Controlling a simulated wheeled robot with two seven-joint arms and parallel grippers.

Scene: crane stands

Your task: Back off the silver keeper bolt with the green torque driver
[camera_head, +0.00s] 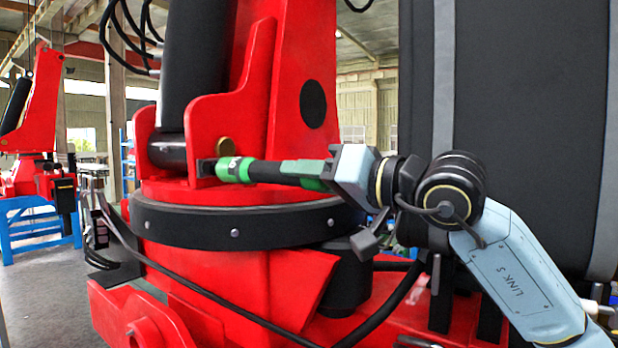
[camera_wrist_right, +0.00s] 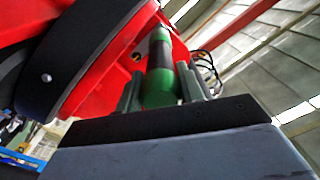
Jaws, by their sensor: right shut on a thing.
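The green torque driver (camera_head: 268,171) has a black middle and green ends and lies nearly level in the head view. My right gripper (camera_head: 318,173) is shut on its right end. In the right wrist view the driver (camera_wrist_right: 161,52) points away between the fingers of my right gripper (camera_wrist_right: 160,88). The driver's far end meets a small dark plate (camera_head: 206,167) at the foot of the red crane bracket. I cannot make out the silver keeper bolt there; the driver's end seems to cover it. My left gripper is not in view.
A brass-coloured pin end (camera_head: 226,146) sits just above the driver's tip. A black ring (camera_head: 230,226) with silver bolt heads runs below the driver. Black hoses (camera_head: 215,299) cross the red base. A large black cylinder (camera_head: 520,120) stands behind my right arm.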

